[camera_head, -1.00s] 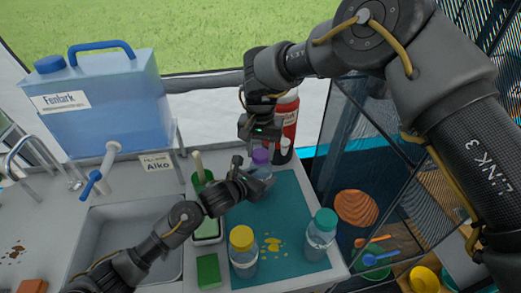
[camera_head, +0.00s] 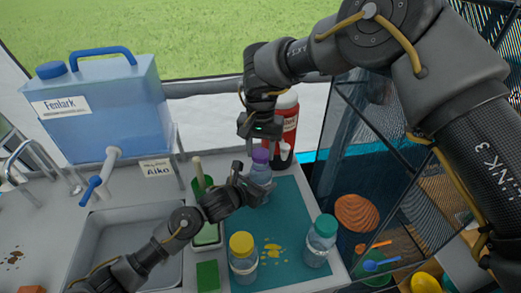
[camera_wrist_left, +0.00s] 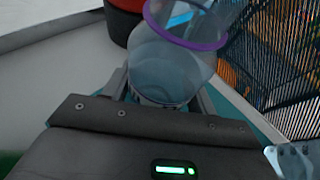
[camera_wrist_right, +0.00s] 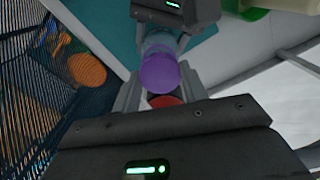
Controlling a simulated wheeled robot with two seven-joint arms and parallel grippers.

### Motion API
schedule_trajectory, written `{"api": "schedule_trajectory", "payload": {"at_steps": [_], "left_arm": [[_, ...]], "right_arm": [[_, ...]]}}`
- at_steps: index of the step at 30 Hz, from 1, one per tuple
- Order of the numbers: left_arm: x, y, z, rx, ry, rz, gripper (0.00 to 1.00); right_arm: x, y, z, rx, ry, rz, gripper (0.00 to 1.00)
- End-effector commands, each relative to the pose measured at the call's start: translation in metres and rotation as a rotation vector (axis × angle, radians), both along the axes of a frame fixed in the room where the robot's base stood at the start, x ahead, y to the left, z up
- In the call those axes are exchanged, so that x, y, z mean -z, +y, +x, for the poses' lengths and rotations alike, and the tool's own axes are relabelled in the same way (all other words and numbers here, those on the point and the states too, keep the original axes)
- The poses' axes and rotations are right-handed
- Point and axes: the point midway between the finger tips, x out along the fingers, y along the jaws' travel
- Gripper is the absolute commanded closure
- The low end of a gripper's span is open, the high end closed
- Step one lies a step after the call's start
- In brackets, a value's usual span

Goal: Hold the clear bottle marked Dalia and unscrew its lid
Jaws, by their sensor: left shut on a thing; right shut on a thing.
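The clear bottle with a purple lid (camera_head: 260,155) stands near the back of the teal mat; no name is readable on it. My left gripper (camera_head: 257,188) is shut around the body of this clear bottle (camera_head: 262,173), which also fills the middle of the left wrist view (camera_wrist_left: 170,65) with a purple band at its top. My right gripper (camera_head: 262,141) is above it, shut on the purple lid, which lies between its fingers in the right wrist view (camera_wrist_right: 160,72). The lid is on or right at the bottle's neck; any gap is too small to tell.
A yellow-lidded bottle (camera_head: 243,262) and a teal-lidded bottle (camera_head: 319,244) stand at the front of the teal mat (camera_head: 290,210), with yellow spots between them. A red container (camera_head: 287,118) is close behind. The sink (camera_head: 125,235) and blue water tank (camera_head: 105,110) are left.

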Motion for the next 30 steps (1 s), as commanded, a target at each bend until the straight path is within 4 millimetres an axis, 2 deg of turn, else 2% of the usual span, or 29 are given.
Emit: {"api": "schedule_trajectory", "payload": {"at_steps": [5,12,19,20,25,30], "left_arm": [[0.002,0.0,-0.001,0.0,0.003,0.002,1.0],[0.002,0.0,-0.001,0.0,0.003,0.002,1.0],[0.002,0.0,-0.001,0.0,0.003,0.002,1.0],[0.002,0.0,-0.001,0.0,0.003,0.002,0.4],[0.001,0.0,0.0,0.0,0.002,0.001,0.18],[0.001,0.0,0.0,0.0,0.001,0.001,0.17]], "right_arm": [[-0.009,0.0,0.0,0.0,-0.001,0.0,0.84],[-0.038,0.0,0.0,0.0,-0.002,0.001,0.85],[-0.04,0.0,0.0,0.0,0.001,0.0,0.85],[-0.04,0.0,0.0,0.0,0.001,0.0,0.85],[-0.04,0.0,0.0,0.0,0.0,0.0,0.85],[-0.04,0.0,0.0,0.0,0.0,0.0,0.85]]}}
